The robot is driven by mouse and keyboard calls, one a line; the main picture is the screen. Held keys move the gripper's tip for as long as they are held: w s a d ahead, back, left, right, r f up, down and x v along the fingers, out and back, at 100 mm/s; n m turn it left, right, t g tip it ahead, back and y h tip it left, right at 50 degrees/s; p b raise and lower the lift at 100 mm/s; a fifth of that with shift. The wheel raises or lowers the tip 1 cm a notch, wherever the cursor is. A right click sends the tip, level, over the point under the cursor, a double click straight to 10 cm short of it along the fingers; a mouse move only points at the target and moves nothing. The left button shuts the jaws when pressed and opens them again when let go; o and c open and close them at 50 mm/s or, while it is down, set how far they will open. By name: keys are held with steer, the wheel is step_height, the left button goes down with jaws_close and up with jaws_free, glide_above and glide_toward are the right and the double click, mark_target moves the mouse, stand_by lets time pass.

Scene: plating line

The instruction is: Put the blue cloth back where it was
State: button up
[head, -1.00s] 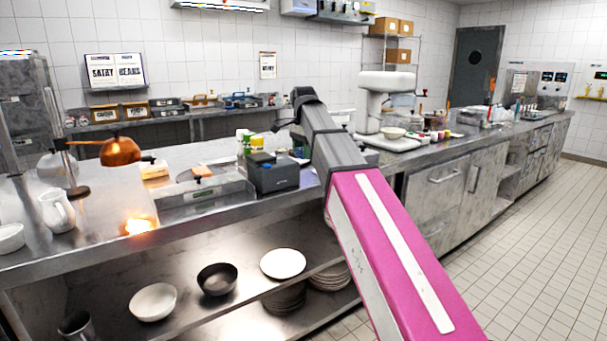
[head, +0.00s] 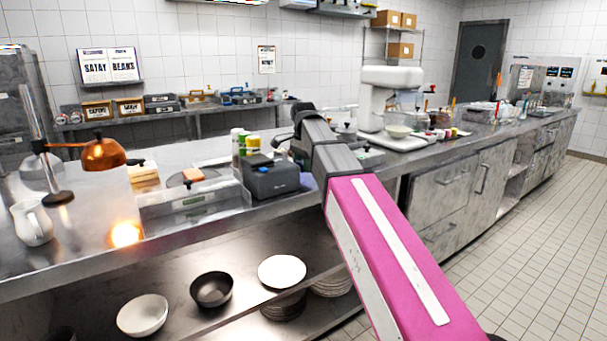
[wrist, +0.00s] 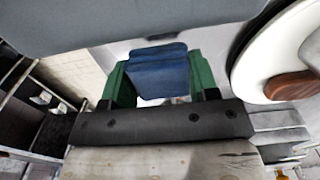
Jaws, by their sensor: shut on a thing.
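The blue cloth (wrist: 158,72) shows in the wrist view as a folded blue piece between the two green fingers of my gripper (wrist: 160,82). My gripper is shut on it and holds it up at the fingertips. In the head view I cannot make out the cloth or the fingers; my pink and grey arm reaches over the counter and hides that area.
The steel counter (head: 95,262) carries a heat lamp (head: 103,154), a white jug (head: 32,222), a dark grey box (head: 270,178) and a white mixer (head: 390,77). Bowls and plates stand on the shelf below. The tiled floor (head: 530,240) at right is clear.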

mark_target(303, 180)
steer(key=shift+f, duration=1.7)
steer(key=o, duration=0.9)
steer(key=shift+f, duration=0.1)
step_height(303, 180, up, 12)
steer(key=shift+r, duration=0.15)
